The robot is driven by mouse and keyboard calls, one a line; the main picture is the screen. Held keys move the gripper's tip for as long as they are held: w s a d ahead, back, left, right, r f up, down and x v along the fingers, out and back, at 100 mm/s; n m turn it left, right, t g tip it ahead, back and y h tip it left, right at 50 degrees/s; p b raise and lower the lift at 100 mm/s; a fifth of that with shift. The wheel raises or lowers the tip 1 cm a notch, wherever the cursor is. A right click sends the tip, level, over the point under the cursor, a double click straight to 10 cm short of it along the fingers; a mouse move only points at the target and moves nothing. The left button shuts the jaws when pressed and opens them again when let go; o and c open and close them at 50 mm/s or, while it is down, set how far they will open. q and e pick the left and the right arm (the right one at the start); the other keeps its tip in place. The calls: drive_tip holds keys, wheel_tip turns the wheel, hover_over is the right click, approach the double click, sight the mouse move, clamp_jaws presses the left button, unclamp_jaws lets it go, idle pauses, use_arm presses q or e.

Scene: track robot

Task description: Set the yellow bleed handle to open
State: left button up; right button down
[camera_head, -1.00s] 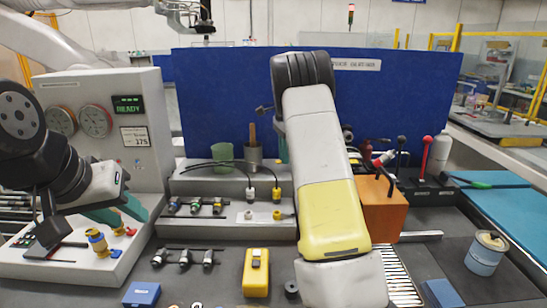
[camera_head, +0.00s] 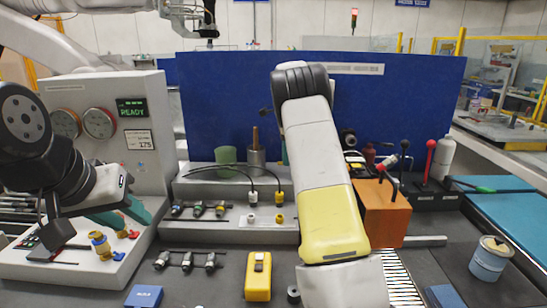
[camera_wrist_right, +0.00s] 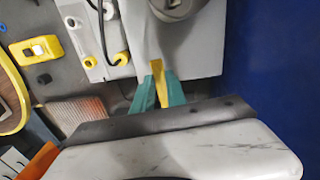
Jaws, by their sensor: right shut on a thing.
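The yellow handle (camera_wrist_right: 161,82) shows in the right wrist view as a narrow yellow piece between the teal fingers of my right gripper (camera_wrist_right: 162,94). The fingers are closed on it, in front of a grey block. In the head view my right arm hides this handle, and only a sliver of teal shows beside the arm. Which way the handle is turned is hard to tell. My left gripper (camera_head: 122,214) has its teal fingers apart and empty, above the white console with yellow and blue knobs (camera_head: 101,245).
A yellow meter (camera_head: 258,275) lies on the bench; it also shows in the right wrist view (camera_wrist_right: 36,49). A blue panel (camera_head: 220,100) closes the back.

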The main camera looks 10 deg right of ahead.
drive_tip(key=c, duration=1.3)
unclamp_jaws()
drive_tip(key=shift+c, duration=0.2)
wheel_tip(320, 180, up, 8)
